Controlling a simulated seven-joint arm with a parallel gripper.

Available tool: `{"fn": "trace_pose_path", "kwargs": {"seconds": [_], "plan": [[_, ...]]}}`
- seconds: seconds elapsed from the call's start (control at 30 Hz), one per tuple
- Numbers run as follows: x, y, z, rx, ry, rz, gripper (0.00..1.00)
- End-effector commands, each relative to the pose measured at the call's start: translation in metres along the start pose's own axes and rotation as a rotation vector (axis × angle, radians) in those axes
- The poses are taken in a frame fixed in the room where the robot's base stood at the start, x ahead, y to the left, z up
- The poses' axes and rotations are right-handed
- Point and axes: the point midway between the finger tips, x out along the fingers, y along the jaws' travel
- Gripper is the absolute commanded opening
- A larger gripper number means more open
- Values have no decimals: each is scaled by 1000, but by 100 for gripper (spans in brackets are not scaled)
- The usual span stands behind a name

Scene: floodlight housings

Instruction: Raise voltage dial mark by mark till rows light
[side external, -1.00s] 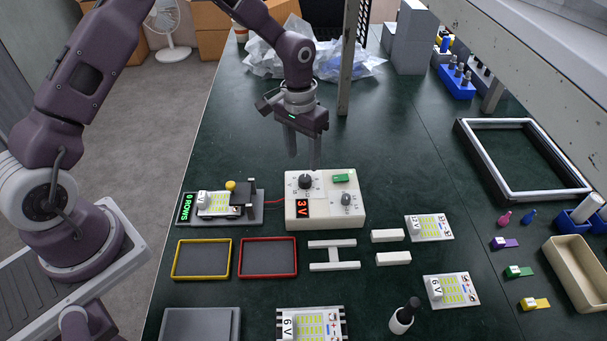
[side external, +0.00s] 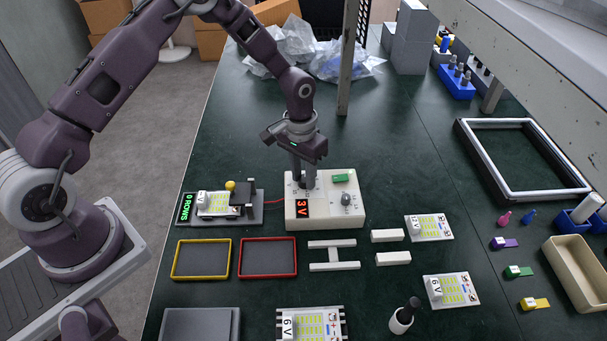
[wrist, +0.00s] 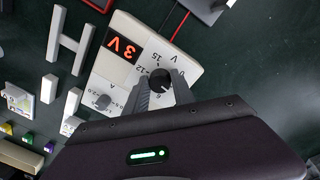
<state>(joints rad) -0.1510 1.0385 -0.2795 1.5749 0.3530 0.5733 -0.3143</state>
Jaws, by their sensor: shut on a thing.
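The cream power supply box (side external: 325,211) stands mid-table, its red display (side external: 303,207) reading 3 V. My gripper (side external: 304,180) points down over the box's back left and is shut on the black voltage dial. In the wrist view the dial (wrist: 160,79) sits between the two fingertips (wrist: 161,88), with marks such as 12 and 15 around it. A second knob (side external: 346,199), the A dial, is free at the right. The test fixture (side external: 272,208) at the left holds an LED board (side external: 218,204); its green sign (side external: 187,208) reads 0 ROWS.
A red wire joins fixture and box. A yellow tray (side external: 201,276) and a red tray (side external: 267,274) lie in front. Spare LED boards (side external: 429,228) lie at right and front. A metal post (side external: 347,70) rises behind my gripper.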

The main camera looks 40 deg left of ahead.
Motion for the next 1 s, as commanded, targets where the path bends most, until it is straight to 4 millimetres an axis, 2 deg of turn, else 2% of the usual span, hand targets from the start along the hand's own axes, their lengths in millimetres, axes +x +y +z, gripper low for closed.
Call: {"fn": "trace_pose_path", "kwargs": {"seconds": [0.37,1.0], "plan": [[0,0,0,80,-4,0,0],[-1,-2,-2,632,-32,0,0]]}}
